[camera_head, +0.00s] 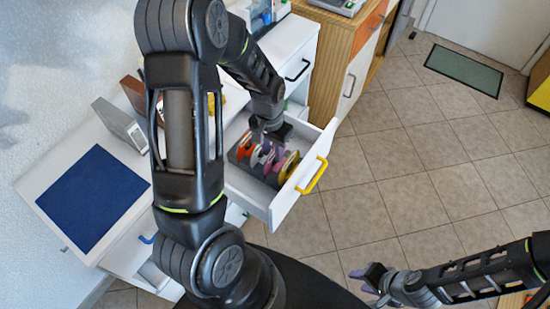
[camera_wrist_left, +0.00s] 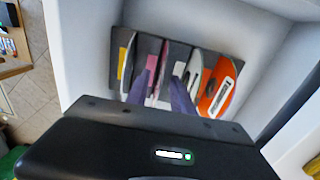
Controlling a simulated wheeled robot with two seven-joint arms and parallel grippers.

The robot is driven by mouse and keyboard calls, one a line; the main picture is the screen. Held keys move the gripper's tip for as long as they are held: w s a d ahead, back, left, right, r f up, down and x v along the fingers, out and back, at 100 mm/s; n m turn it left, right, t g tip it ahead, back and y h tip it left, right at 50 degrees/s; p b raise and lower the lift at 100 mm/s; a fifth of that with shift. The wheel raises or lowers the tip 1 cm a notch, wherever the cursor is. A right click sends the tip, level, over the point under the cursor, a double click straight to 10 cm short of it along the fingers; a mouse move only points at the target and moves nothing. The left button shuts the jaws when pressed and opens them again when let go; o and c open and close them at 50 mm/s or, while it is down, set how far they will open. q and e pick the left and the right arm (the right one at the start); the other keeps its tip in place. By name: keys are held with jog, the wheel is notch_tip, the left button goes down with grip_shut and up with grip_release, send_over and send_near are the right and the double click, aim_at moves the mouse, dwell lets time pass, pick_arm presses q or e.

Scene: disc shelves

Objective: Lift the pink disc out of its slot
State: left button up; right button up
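The pink disc (camera_wrist_left: 153,70) stands upright in a dark slotted rack (camera_wrist_left: 174,54) inside the open white drawer (camera_head: 318,165). My left gripper (camera_head: 272,148) reaches down into the drawer over the rack. In the left wrist view its two purple fingers (camera_wrist_left: 160,93) are apart, one on each side of the pink disc. Whether they touch it cannot be told.
An orange disc (camera_wrist_left: 218,97), a white disc (camera_wrist_left: 192,72) and a yellow-and-white disc (camera_wrist_left: 126,65) share the rack. The drawer's walls rise close around it; its yellow handle (camera_head: 312,177) faces right. A blue mat (camera_head: 95,198) lies on the cabinet top.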

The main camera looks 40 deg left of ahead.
pick_arm(q)
jog(key=shift+c, duration=0.5)
grip_shut()
dwell(1.2)
